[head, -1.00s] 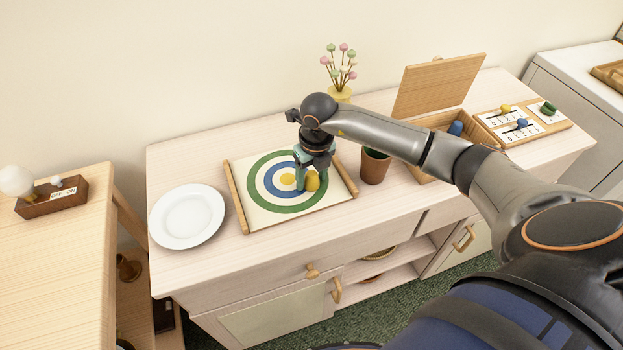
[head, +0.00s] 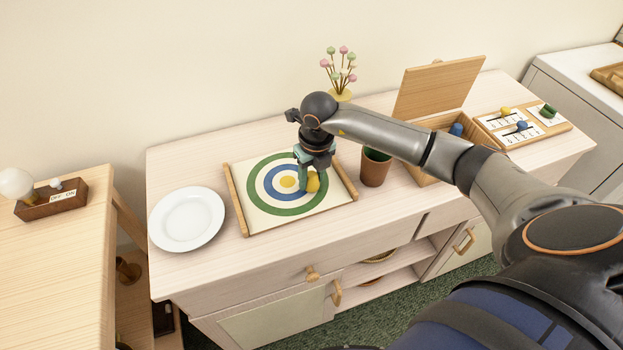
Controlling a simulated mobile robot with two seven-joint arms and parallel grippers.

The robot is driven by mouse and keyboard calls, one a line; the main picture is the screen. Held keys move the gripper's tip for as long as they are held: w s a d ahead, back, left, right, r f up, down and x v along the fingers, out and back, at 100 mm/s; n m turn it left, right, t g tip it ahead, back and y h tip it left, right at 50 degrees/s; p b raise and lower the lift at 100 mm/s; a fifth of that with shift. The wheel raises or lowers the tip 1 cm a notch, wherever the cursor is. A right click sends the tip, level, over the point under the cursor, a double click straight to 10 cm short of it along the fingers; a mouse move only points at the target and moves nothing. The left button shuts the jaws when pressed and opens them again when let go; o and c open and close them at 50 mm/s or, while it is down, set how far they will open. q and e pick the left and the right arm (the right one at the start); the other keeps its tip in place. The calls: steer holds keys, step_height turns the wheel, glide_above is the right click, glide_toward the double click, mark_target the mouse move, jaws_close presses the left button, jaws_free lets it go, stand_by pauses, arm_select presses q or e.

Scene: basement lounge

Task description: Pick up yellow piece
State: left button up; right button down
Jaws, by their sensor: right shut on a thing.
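The fingers partly hide the piece. I cannot tell whether it touches the board or is slightly above it. My left gripper is not in view.
A white plate (head: 187,218) lies left of the board. A brown cup (head: 375,168) stands close to its right.

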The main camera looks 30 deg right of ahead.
step_height(320, 180, up, 2)
steer(key=shift+w+r+b, duration=0.1)
steer(key=shift+r+b, duration=0.1)
steer(key=shift+b, duration=0.1)
steer(key=s+d+r+b, duration=0.2)
steer(key=s+d+r, duration=0.1)
steer(key=s+r, duration=0.7)
steer(key=s, duration=0.3)
steer(key=shift+s, duration=0.4)
